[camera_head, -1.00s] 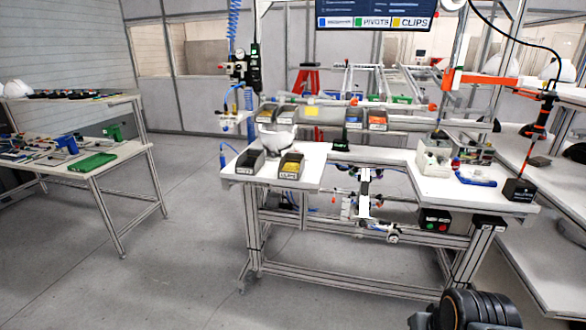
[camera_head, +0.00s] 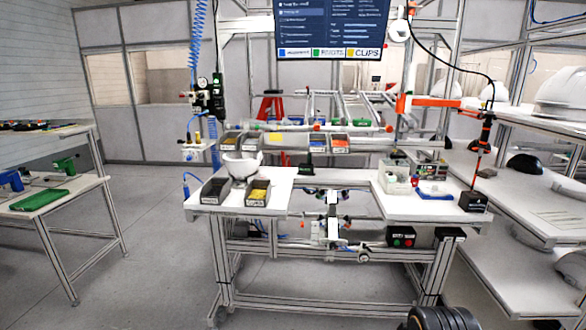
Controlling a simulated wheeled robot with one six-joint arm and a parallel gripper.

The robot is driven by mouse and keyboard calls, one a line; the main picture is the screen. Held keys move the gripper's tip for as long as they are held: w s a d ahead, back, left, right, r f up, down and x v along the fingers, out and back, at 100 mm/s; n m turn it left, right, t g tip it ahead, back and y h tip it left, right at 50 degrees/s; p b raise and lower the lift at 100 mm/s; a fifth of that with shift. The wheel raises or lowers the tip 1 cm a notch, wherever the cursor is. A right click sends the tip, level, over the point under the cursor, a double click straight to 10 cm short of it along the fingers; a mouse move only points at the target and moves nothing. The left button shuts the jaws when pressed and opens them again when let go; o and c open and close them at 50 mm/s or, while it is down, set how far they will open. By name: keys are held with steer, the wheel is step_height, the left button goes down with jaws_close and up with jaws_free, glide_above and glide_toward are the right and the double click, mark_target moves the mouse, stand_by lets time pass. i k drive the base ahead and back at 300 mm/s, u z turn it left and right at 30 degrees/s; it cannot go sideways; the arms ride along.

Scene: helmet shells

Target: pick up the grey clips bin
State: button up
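The grey clips bin (camera_head: 257,193) stands near the front edge of the white workbench (camera_head: 238,210), on its left part. It is a small open dark grey bin with yellow pieces inside and a label on its front. My gripper is not in view; only a dark rounded part of my own arm shows at the bottom right.
A white helmet shell (camera_head: 241,165) sits behind the bins. More bins (camera_head: 340,143) stand on a raised rear shelf. A clear box (camera_head: 397,178) and a black block (camera_head: 473,201) are on the bench's right. The grey floor (camera_head: 150,265) at front left is free.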

mark_target(258, 193)
steer(key=u, duration=0.05)
steer(key=i, duration=1.15)
steer(key=u, duration=0.9)
steer(key=i, duration=1.4)
steer(key=u, duration=0.65)
